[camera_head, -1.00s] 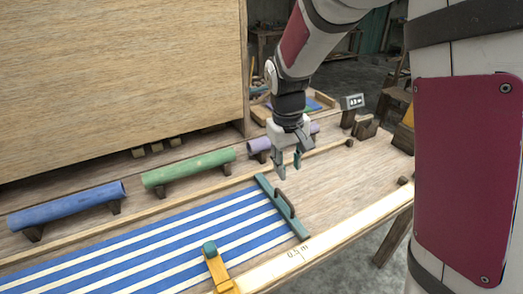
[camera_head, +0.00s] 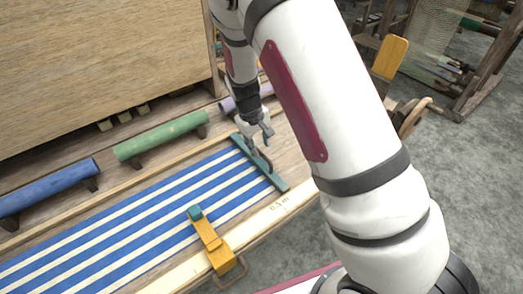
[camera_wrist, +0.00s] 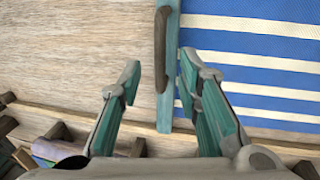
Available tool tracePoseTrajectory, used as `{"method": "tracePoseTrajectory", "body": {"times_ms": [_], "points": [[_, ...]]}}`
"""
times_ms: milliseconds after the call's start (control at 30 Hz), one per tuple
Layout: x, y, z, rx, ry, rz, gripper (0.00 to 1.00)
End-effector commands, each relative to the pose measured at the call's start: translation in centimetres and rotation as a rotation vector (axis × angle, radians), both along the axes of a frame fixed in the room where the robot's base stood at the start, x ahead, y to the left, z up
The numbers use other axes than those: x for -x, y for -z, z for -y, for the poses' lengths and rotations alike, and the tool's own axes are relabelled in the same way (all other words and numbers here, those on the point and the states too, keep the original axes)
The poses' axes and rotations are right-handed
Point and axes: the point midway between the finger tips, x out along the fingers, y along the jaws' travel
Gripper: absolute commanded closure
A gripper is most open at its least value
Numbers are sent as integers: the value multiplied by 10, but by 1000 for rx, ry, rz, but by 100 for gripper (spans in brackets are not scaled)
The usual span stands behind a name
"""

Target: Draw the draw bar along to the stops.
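The draw bar (camera_head: 258,163) is a teal bar across the right end of the blue-and-white striped cloth (camera_head: 130,225). A dark handle (camera_wrist: 160,50) stands on it. My gripper (camera_head: 260,143) is at the handle in the head view. In the wrist view my gripper (camera_wrist: 160,65) is open, with one finger on either side of the bar and handle. The fingers show gaps to the handle there, and I cannot tell their height over it. The stops are not clearly visible now; my arm covers the right part of the bench in the head view.
A yellow clamp-like piece with a teal knob (camera_head: 207,240) sits on the front rail near a "0.5 m" mark. Green (camera_head: 160,137) and blue (camera_head: 45,187) rollers lie behind the cloth. A tall wooden panel (camera_head: 90,60) stands at the back. Bare bench lies beyond the bar.

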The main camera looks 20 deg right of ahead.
Motion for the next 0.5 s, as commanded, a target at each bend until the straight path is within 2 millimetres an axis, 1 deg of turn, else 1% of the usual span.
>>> {"method": "tracePoseTrajectory", "body": {"times_ms": [33, 100, 200, 300, 500], "points": [[1, 9, 2, 0, 2, -4, 69], [0, 18, 4, 1, 2, -3, 69], [-1, 28, 6, 1, 0, -2, 69], [-2, 33, 6, 0, 0, 0, 69], [-2, 36, 7, 0, 0, 1, 69]]}}
